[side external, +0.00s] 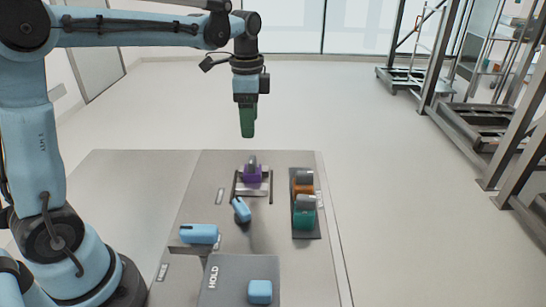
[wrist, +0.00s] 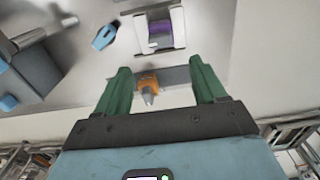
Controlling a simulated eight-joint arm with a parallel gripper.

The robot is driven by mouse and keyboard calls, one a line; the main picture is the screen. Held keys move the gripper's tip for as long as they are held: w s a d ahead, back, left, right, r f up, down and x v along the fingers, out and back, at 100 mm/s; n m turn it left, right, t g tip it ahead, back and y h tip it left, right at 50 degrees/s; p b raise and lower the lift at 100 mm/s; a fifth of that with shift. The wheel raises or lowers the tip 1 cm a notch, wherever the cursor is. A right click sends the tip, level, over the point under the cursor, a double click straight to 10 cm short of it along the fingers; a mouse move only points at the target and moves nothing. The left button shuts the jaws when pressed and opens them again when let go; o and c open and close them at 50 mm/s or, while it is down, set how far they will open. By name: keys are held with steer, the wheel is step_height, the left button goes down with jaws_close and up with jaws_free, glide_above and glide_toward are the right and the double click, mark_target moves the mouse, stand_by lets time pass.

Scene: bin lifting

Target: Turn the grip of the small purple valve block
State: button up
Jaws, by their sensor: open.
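The small purple valve block (side external: 252,175) sits on a light grey plate at the back of the table in the side view, with a grey grip (side external: 252,160) standing on top. In the wrist view the purple block (wrist: 160,36) is at the top middle, beyond the fingertips, and its grip is hard to make out. My gripper (side external: 247,136) hangs above the table's back part, higher than the valve block and apart from it. In the wrist view its green fingers (wrist: 160,68) are spread, with nothing held between them.
An orange block (side external: 302,184) and a teal block (side external: 304,216), both grey-topped, stand on a dark strip at right. Blue pieces lie near the middle (side external: 241,209), at left (side external: 199,233) and on the grey HOLD box (side external: 235,275). The air around my gripper is clear.

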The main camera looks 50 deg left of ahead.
mark_target(251, 159)
step_height(251, 159, down, 10)
steer(key=shift+r, duration=0.1)
stand_by(0.4)
steer(key=c, duration=1.1)
